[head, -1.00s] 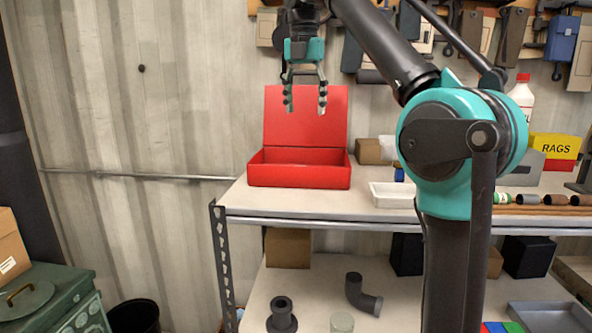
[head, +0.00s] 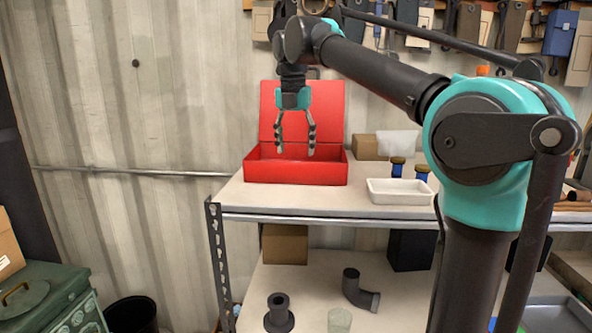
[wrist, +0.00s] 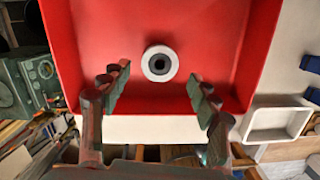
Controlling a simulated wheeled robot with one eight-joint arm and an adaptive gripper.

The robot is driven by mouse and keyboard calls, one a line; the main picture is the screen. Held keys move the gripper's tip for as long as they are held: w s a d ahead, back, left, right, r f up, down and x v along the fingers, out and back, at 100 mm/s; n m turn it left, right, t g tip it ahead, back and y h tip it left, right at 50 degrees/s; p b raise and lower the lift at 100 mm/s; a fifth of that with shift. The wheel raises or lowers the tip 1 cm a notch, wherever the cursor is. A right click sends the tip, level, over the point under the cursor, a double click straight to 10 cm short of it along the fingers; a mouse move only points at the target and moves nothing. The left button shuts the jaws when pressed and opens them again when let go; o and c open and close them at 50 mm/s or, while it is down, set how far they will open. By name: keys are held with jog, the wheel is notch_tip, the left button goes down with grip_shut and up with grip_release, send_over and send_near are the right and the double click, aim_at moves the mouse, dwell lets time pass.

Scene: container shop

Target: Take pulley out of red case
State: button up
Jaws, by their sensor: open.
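The red case (head: 296,172) stands open on the upper shelf, its lid raised at the back. In the wrist view I look down into the red case (wrist: 90,30). The pulley (wrist: 160,63), a pale ring with a dark centre, lies on its floor around the middle. The case's front wall hides the pulley in the head view. My gripper (head: 295,152) is open and empty, pointing down at the case opening. In the wrist view my gripper (wrist: 163,88) has its fingers spread to either side, with the pulley between and beyond the tips, apart from them.
A white tray (head: 400,191) stands right of the case, with blue bottles (head: 397,166) behind it and a cardboard box (head: 364,147) nearby. Tools hang on the wall above. Dark pipe fittings (head: 360,290) lie on the lower shelf.

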jog(key=shift+w+d+f, duration=0.1)
jog(key=shift+d+f, duration=0.05)
jog(key=shift+f, duration=1.2)
jog(key=shift+w+d+f, duration=0.1)
jog(key=shift+d+f, duration=0.05)
jog(key=shift+f, duration=1.2)
jog(key=shift+c, duration=0.4)
jog(key=c, duration=1)
jog(key=shift+r, duration=0.15)
jog(key=shift+c, duration=0.2)
notch_tip(320, 180, up, 20)
